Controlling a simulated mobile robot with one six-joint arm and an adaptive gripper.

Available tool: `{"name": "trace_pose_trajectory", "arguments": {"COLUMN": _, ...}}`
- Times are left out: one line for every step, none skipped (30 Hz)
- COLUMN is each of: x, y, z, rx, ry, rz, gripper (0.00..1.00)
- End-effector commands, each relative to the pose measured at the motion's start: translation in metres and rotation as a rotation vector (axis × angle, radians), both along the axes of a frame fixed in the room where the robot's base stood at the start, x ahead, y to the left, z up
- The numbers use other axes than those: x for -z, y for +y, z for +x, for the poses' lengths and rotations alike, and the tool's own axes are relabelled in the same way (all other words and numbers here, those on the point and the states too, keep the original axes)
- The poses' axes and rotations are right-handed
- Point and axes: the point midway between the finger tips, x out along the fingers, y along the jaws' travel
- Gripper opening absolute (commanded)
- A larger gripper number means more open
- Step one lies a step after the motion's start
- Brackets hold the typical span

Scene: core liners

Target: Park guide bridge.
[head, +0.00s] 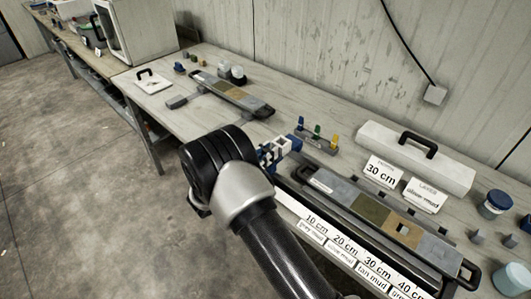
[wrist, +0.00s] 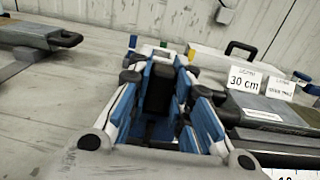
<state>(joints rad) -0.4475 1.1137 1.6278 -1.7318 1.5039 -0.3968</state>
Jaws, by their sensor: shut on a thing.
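My gripper (head: 274,153), with blue and white fingers, is above the bench beside the left end of the near core tray. The wrist view looks along its fingers (wrist: 165,105). They are shut on a dark piece (wrist: 159,92), apparently the guide bridge; the fingers hide most of it, so its full shape is unclear. The near core tray (head: 345,196), grey with olive and tan sections and black end handles, lies right of my gripper. A small rack (head: 322,149) with blue, green and yellow pegs stands behind the gripper.
A white box (head: 415,157) with a black handle stands behind the tray. A 30 cm card (head: 380,172) and a layer card (head: 425,195) stand before it. Depth labels line the front edge. Another core tray (head: 245,100) lies farther left, with bare bench between.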

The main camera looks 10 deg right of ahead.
Motion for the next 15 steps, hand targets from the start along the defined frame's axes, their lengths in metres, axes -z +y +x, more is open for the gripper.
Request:
{"name": "trace_pose_trajectory", "arguments": {"x": -0.0011, "y": 0.0037, "z": 0.0033, "rx": -0.013, "ry": -0.002, "rz": 0.003, "gripper": 0.00}}
{"name": "trace_pose_trajectory", "arguments": {"x": -0.0012, "y": 0.0039, "z": 0.0034, "rx": -0.013, "ry": -0.002, "rz": 0.003, "gripper": 0.00}}
{"name": "trace_pose_trajectory", "arguments": {"x": -0.0012, "y": 0.0040, "z": 0.0035, "rx": -0.014, "ry": -0.002, "rz": 0.003, "gripper": 0.00}}
{"name": "trace_pose_trajectory", "arguments": {"x": -0.0013, "y": 0.0042, "z": 0.0036, "rx": -0.014, "ry": -0.002, "rz": 0.003, "gripper": 0.00}}
{"name": "trace_pose_trajectory", "arguments": {"x": -0.0014, "y": 0.0043, "z": 0.0037, "rx": -0.014, "ry": -0.003, "rz": 0.003, "gripper": 0.00}}
{"name": "trace_pose_trajectory", "arguments": {"x": -0.0015, "y": 0.0043, "z": 0.0038, "rx": -0.015, "ry": -0.003, "rz": 0.003, "gripper": 0.00}}
{"name": "trace_pose_trajectory", "arguments": {"x": -0.0016, "y": 0.0045, "z": 0.0038, "rx": -0.015, "ry": -0.003, "rz": 0.003, "gripper": 0.21}}
{"name": "trace_pose_trajectory", "arguments": {"x": -0.0017, "y": 0.0045, "z": 0.0038, "rx": -0.015, "ry": -0.003, "rz": 0.003, "gripper": 0.23}}
{"name": "trace_pose_trajectory", "arguments": {"x": -0.0017, "y": 0.0043, "z": 0.0037, "rx": -0.014, "ry": -0.003, "rz": 0.003, "gripper": 0.26}}
{"name": "trace_pose_trajectory", "arguments": {"x": -0.0017, "y": 0.0043, "z": 0.0036, "rx": -0.014, "ry": -0.003, "rz": 0.003, "gripper": 0.28}}
{"name": "trace_pose_trajectory", "arguments": {"x": -0.0017, "y": 0.0041, "z": 0.0036, "rx": -0.013, "ry": -0.003, "rz": 0.003, "gripper": 0.30}}
{"name": "trace_pose_trajectory", "arguments": {"x": -0.0016, "y": 0.0040, "z": 0.0033, "rx": -0.013, "ry": -0.003, "rz": 0.003, "gripper": 0.32}}
{"name": "trace_pose_trajectory", "arguments": {"x": -0.0016, "y": 0.0038, "z": 0.0032, "rx": -0.012, "ry": -0.003, "rz": 0.003, "gripper": 0.34}}
{"name": "trace_pose_trajectory", "arguments": {"x": -0.0015, "y": 0.0037, "z": 0.0030, "rx": -0.012, "ry": -0.003, "rz": 0.003, "gripper": 0.36}}
{"name": "trace_pose_trajectory", "arguments": {"x": -0.0015, "y": 0.0035, "z": 0.0029, "rx": -0.011, "ry": -0.003, "rz": 0.003, "gripper": 0.39}}
